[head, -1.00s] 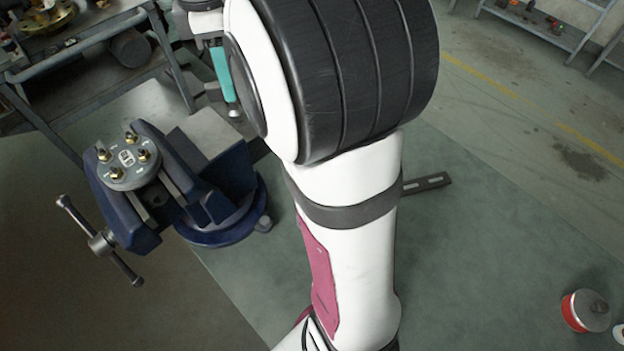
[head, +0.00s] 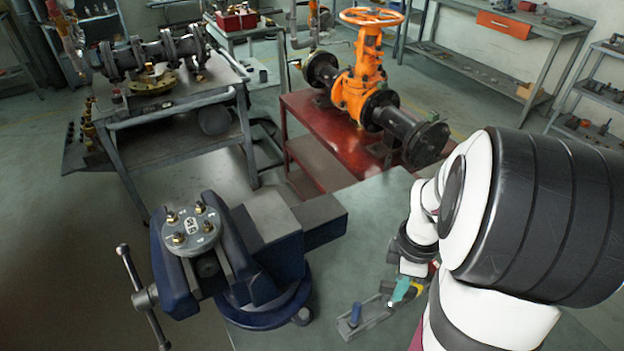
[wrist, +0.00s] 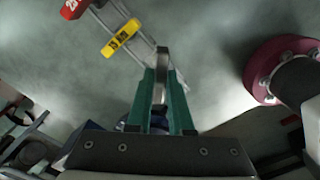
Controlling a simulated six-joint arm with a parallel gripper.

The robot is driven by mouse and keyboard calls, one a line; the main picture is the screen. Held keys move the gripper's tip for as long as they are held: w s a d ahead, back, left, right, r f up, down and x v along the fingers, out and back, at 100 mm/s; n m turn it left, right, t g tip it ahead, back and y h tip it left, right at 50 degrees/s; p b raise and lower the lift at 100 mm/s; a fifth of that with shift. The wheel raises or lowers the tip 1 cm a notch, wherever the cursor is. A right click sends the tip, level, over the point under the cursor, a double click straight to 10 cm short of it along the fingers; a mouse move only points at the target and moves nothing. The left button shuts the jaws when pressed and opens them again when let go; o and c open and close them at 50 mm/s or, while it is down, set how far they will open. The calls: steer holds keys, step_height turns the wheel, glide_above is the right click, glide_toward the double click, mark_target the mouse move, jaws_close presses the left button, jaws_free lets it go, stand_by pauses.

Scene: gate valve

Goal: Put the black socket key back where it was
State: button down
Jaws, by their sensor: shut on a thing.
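In the wrist view my gripper (wrist: 162,100) has its teal fingers closed on a narrow, dark grey piece, the black socket key (wrist: 162,62), which stands out past the fingertips and is seen nearly edge-on. In the head view my gripper (head: 399,290) is low over the bench at the lower right; the key cannot be made out there. The wrist view shows a red tag (wrist: 73,9) and a yellow "13 MM" tag (wrist: 121,39) by the rack.
A blue vise (head: 265,290) holds a round grey plate (head: 191,231) with brass fittings, left of the rack. An orange gate valve (head: 362,80) stands on a red table (head: 300,110) behind. My arm hides the right of the bench. Bare bench lies between vise and rack.

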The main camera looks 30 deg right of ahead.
steer(key=shift+w+a+f, duration=0.1)
steer(key=shift+w+f, duration=0.25)
steer(key=shift+f, duration=0.5)
steer(key=shift+w+a+f, duration=0.1)
steer(key=shift+w+f, duration=0.3)
steer(key=shift+f, duration=0.5)
steer(key=shift+w+f, duration=0.35)
steer(key=shift+f, duration=0.5)
steer(key=shift+f, duration=0.1)
steer(key=c, duration=0.8)
jaws_free()
